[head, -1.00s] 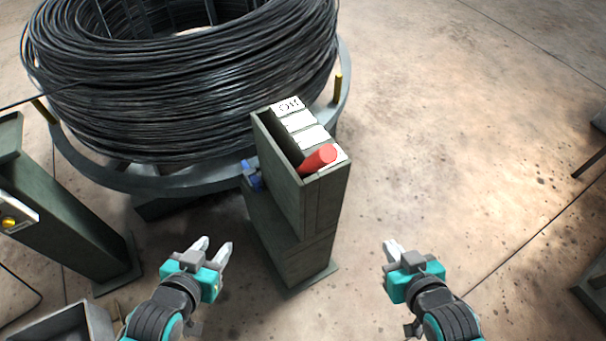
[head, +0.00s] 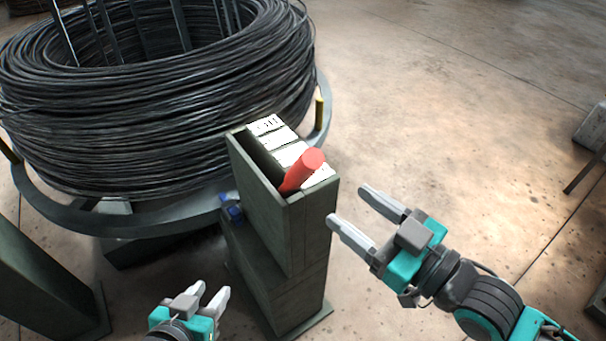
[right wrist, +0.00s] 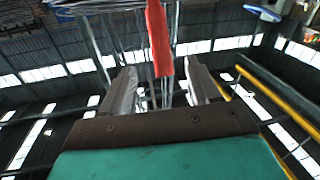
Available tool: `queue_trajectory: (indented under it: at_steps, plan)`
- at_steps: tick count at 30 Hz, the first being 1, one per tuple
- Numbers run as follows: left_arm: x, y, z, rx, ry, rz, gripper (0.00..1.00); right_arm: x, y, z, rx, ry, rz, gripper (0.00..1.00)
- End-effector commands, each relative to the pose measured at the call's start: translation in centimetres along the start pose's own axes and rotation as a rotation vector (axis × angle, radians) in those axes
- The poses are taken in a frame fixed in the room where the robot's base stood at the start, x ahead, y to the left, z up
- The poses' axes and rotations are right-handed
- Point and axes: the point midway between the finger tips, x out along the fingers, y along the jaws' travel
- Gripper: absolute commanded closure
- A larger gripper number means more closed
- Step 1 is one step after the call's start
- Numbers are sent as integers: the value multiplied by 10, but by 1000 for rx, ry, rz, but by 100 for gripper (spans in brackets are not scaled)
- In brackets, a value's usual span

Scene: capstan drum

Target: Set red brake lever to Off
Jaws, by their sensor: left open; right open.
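The red brake lever (head: 303,170) sticks up from the slot at the near end of the green-grey lever housing (head: 285,225). White label plates (head: 284,145) run along the housing's top; the far one carries dark lettering, seemingly "Off". My right gripper (head: 348,206) is open and empty, just right of the housing, its fingers pointing toward the lever and apart from it. In the right wrist view the red lever (right wrist: 158,40) shows beyond and between the open fingers (right wrist: 160,90). My left gripper (head: 213,296) is open and empty, low at the housing's left.
A large coil of dark wire (head: 160,90) on a round grey stand (head: 130,222) fills the back left. A blue part (head: 232,208) sits on the housing's left side. A green-grey post (head: 40,280) stands at lower left.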

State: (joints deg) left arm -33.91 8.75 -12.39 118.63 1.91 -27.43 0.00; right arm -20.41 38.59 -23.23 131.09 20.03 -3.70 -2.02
Motion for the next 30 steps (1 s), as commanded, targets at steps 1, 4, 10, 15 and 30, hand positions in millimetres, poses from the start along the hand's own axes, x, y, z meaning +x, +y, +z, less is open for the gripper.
queue_trajectory:
  at_steps: [1,4,10,15,30]
  plan:
    - [1,0,1,0,0,0,57,8,1,-1,-1,5,1,39]
    - [2,0,2,0,1,0,57,23,1,-1,0,5,2,39]
    - [4,0,6,0,1,-1,57,59,1,0,1,4,2,39]
    - [6,-1,9,-1,1,-1,57,88,0,0,1,3,1,39]
    - [8,-1,12,-3,1,-2,57,116,0,0,-1,-2,0,39]
